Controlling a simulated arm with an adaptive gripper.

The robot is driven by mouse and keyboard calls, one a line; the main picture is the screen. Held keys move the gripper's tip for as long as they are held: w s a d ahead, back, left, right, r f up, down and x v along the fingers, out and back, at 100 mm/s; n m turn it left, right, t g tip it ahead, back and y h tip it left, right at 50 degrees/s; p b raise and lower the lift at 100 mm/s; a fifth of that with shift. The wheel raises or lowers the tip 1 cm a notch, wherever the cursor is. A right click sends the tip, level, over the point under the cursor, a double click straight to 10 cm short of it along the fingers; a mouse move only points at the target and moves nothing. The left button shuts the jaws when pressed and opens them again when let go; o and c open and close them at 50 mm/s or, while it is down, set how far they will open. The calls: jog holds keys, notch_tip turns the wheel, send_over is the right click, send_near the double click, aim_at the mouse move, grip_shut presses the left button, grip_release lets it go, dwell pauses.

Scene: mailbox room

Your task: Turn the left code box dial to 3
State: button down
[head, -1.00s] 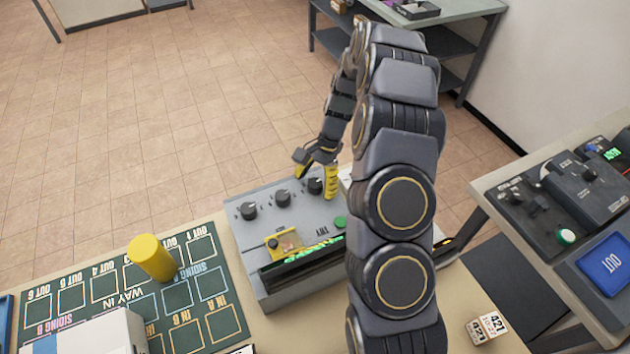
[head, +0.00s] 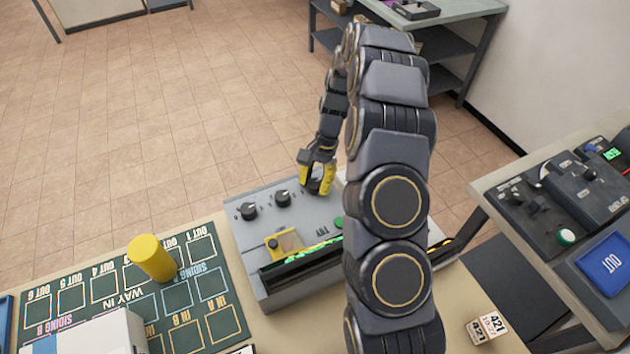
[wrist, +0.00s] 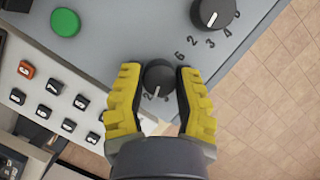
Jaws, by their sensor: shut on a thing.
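The grey code box (head: 330,212) stands on the table with its lettering upside down in the head view. Two black dials (head: 248,211) (head: 283,198) show on its top; the third, at the picture's right end of the row, is hidden under my gripper (head: 318,180). In the wrist view my gripper (wrist: 158,85) has its yellow fingers closed on both sides of this black dial (wrist: 159,74). Its white mark points down, near the 2 and 3; I cannot tell exactly which. A neighbouring dial (wrist: 213,12) is apart from the fingers.
A green button (wrist: 65,22) and a numbered keypad (wrist: 48,95) lie near the held dial. A yellow cylinder (head: 152,258) stands on the green board (head: 75,318). Another console (head: 570,190) stands at right. Open floor lies beyond the box.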

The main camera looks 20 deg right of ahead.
jog(key=n+h, duration=0.1)
jog(key=n, duration=0.1)
jog(key=n+g, duration=0.1)
jog(key=n, duration=0.2)
jog(key=shift+f+n+g+h, duration=0.1)
jog(key=shift+n+g+h, duration=0.2)
jog(key=shift+h, duration=0.1)
jog(key=shift+n, duration=0.3)
jog(key=c, duration=0.6)
grip_release()
jog(key=shift+c, duration=0.2)
jog(key=v, duration=1.2)
